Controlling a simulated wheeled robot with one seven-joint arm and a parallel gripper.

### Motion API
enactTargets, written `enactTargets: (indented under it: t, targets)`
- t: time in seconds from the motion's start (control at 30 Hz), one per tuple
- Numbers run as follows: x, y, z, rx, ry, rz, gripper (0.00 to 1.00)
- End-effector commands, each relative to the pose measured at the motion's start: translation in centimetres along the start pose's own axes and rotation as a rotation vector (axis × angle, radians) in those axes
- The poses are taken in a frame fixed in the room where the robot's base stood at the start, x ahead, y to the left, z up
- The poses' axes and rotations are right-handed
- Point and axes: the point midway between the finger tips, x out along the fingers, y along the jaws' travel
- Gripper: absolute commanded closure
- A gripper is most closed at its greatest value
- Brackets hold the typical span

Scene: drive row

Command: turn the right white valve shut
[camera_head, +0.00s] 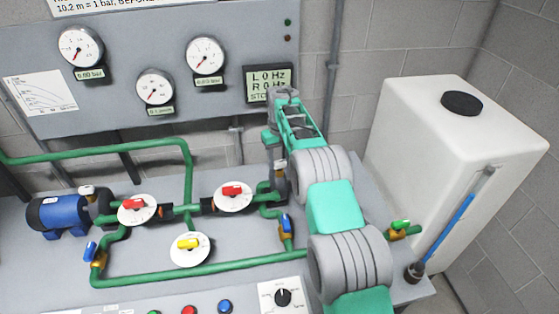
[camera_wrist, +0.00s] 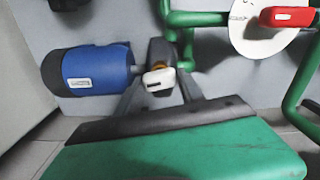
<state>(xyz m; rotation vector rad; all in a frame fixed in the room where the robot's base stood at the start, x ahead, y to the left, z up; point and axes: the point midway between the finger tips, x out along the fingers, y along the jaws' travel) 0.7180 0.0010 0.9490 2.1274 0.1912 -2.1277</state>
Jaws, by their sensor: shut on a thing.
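The right white valve (camera_wrist: 158,80) shows in the wrist view as a white handle on a brass body, beside the right blue motor (camera_wrist: 92,79). My gripper (camera_wrist: 160,88) has its dark fingers on both sides of this handle and is shut on it. In the head view my gripper (camera_head: 278,172) points down at the right end of the green pipework. There the fingers and arm hide most of the valve and the right motor. How far the handle is turned is hard to tell. The left white valve (camera_head: 87,190) sits by the left blue motor (camera_head: 60,215), away from my gripper.
Red valves (camera_head: 232,190) (camera_head: 136,203), a yellow valve (camera_head: 188,243) and blue valves (camera_head: 286,224) (camera_head: 91,250) sit along the green pipes. A white tank (camera_head: 440,150) stands right of my arm. A panel with gauges (camera_head: 205,55) and a display (camera_head: 268,83) rises behind.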

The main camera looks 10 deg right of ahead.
Motion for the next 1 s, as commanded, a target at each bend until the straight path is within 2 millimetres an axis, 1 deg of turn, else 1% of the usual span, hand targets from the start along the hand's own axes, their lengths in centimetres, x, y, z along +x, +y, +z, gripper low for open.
enactTargets:
  t: [0.2,0.4,0.9,0.93,1.0]
  targets:
    - [-0.05,-0.01,0.00,0.119,0.000,0.000,0.95]
    - [-0.06,-0.02,-0.01,0.177,0.000,0.000,0.95]
    - [-0.05,-0.01,0.00,0.197,0.000,0.000,0.95]
    - [-0.05,-0.01,0.00,0.197,0.000,0.000,0.53]
    - [-0.05,-0.01,0.00,0.197,0.000,0.000,0.47]
